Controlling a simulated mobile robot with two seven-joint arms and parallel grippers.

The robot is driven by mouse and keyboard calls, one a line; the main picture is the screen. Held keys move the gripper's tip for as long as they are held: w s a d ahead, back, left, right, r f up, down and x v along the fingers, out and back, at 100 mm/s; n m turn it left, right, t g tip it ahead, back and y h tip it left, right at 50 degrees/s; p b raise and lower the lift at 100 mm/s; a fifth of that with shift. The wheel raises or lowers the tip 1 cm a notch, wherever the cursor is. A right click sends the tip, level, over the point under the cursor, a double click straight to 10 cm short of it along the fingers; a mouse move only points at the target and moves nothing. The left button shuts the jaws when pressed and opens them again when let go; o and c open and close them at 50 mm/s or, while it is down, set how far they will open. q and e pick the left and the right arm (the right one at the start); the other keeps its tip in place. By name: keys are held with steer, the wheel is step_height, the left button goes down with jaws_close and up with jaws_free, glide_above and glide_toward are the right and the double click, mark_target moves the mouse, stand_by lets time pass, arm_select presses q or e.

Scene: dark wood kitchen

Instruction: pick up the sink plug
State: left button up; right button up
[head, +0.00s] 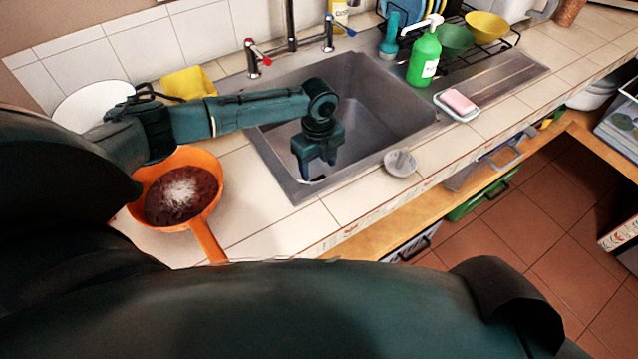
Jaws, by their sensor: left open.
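A small dark and pale patch shows just under the fingers, too small to tell. My right gripper is not in view.
An orange pan (208,222) with dark food stands on the counter at the left. A soap dish (457,106) with pink soap and a green pump bottle (424,58) stand right of the sink. Taps (291,28) rise behind it. Bare tiles (345,204) lie in front.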

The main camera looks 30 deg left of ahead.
arm_select(q)
steer(key=shift+w+f, duration=0.15)
steer(key=shift+f, duration=3)
steer(key=c, duration=0.7)
